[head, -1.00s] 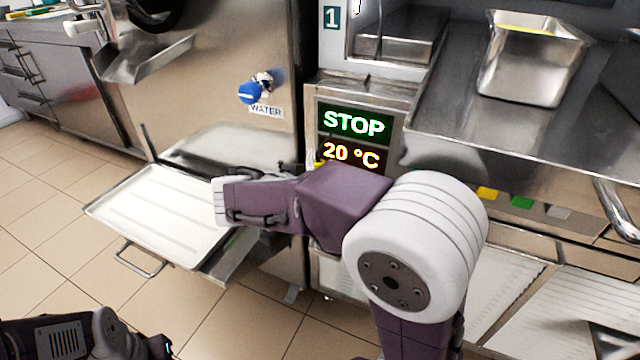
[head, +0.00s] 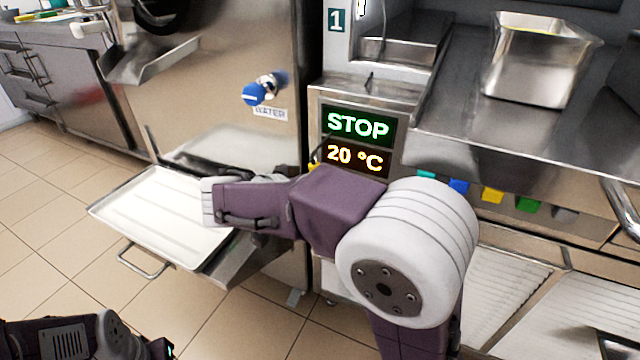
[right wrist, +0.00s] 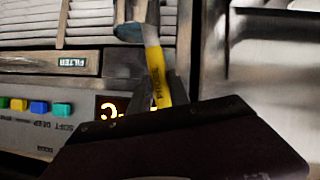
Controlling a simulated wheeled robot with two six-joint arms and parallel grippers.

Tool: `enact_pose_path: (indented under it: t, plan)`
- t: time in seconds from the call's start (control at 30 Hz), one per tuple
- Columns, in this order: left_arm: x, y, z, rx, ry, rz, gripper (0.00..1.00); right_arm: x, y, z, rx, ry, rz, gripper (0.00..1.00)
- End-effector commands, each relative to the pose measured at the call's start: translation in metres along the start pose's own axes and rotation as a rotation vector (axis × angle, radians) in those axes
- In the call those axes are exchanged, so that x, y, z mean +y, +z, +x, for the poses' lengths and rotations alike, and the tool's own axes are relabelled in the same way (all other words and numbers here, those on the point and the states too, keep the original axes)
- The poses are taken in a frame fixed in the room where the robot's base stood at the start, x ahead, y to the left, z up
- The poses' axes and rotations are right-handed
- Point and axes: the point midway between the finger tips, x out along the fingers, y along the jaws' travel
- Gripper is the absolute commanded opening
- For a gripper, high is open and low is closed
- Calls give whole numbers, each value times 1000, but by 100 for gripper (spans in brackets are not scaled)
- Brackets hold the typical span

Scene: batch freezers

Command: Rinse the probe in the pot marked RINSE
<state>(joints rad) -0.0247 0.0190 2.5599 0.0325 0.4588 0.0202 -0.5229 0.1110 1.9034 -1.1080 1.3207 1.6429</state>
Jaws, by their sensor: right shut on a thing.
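The yellow probe (right wrist: 158,78) is in the right wrist view, with a pale upper part near a blurred grey-blue piece that I cannot identify. My right gripper (right wrist: 155,95) is shut on the probe; its fingers are mostly hidden behind my dark wrist. In the head view my right forearm hides this gripper, and only a small yellow bit, likely the probe, shows beside the display. My left arm shows at the lower left of the head view, but its fingers do not show. No pot with a readable RINSE mark is in view.
The display (head: 355,140) reads STOP and 20 °C. A blue water tap (head: 262,90) sticks out left of it. A white tray (head: 160,215) juts out below. A steel pan (head: 540,60) stands on the counter. A FILTER label (right wrist: 72,62) shows in the wrist view.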

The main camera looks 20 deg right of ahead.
Motion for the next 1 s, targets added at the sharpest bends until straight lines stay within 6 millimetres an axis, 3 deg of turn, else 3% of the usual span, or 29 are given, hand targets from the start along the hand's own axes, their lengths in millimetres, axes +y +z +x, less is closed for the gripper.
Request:
enact_pose_path:
  t: [0.23,0.77,1.0]
  plan:
    - [0,1,10,0,0,0,36,-9,4,8,0,0,-1,0]
    - [0,1,7,0,0,0,36,-8,-9,12,0,0,0,0]
    - [0,2,20,0,0,0,36,-7,-3,22,0,0,2,0]
